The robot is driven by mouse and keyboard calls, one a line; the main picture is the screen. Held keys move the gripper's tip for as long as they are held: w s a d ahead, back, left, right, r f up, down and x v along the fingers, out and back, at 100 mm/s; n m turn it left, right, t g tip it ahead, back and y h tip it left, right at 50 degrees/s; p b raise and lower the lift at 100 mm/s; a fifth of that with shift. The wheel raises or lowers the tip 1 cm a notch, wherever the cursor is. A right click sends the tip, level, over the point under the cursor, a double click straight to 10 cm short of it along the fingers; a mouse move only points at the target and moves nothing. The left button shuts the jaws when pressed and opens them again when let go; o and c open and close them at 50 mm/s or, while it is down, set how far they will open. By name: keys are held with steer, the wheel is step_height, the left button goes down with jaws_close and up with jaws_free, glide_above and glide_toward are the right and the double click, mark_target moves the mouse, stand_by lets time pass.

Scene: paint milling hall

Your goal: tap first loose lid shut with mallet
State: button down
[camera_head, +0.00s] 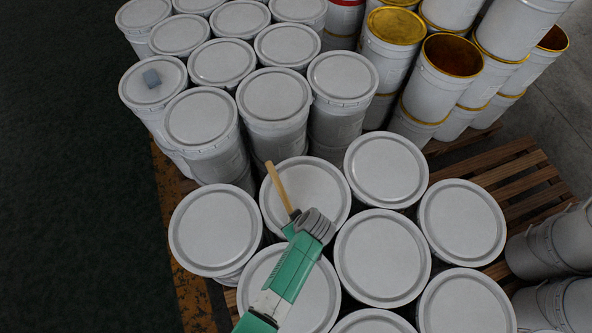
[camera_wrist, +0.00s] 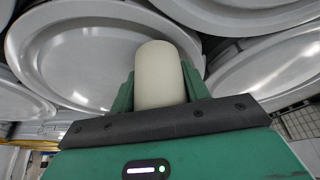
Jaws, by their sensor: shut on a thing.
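My gripper (camera_head: 292,224) is shut on the mallet, over the near group of white lidded pails. The mallet's tan wooden handle (camera_head: 278,188) points up and left from the jaws, above a round white lid (camera_head: 322,193). In the wrist view a pale, rounded cylinder, part of the mallet (camera_wrist: 160,75), stands between the green fingers of my gripper (camera_wrist: 160,98). White lids lie beyond it, and no contact with them can be made out. I cannot tell which lid is loose.
Neighbouring lidded pails (camera_head: 215,230) stand close around on a wooden pallet (camera_head: 520,180). Open pails with yellow insides (camera_head: 452,56) stand at the back right. Dark floor (camera_head: 75,180) is clear at left.

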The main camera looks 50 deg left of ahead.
steer(key=shift+r, duration=0.25)
step_height(320, 180, up, 4)
steer(key=p, duration=0.4)
steer(key=shift+r, duration=0.25)
steer(key=shift+f, duration=0.15)
step_height(320, 180, down, 6)
steer(key=b, duration=0.5)
steer(key=shift+w, duration=0.1)
step_height(320, 180, up, 7)
steer(key=p, duration=0.6)
steer(key=shift+r, duration=0.2)
steer(key=shift+f, duration=0.2)
